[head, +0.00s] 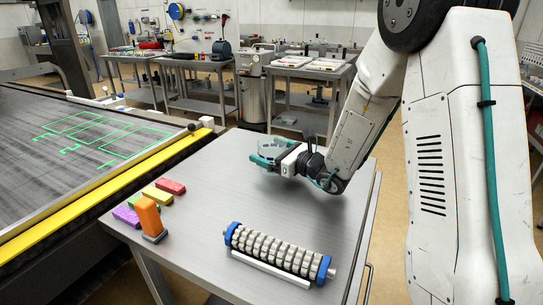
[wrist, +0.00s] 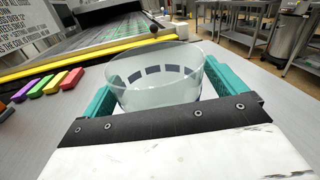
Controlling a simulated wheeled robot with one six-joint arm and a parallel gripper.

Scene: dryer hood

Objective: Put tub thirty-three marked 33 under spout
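A clear, round tub (head: 272,147) is at the far part of the grey table, between the teal fingers of my gripper (head: 268,157). In the wrist view the tub (wrist: 158,92) has a band of dark rectangles on its far wall and looks empty. A teal finger lies along each side of it, so my gripper (wrist: 161,75) appears shut on the tub. The tub is upright; I cannot tell whether its base touches the table. No number can be read on it. I cannot make out a spout in either view.
A roller with blue ends (head: 277,252) lies at the table's front. Coloured blocks (head: 148,215) stand at the left edge, one orange and upright. A conveyor (head: 60,135) with a yellow rail (head: 105,195) runs along the left. The table's middle (head: 225,190) is clear.

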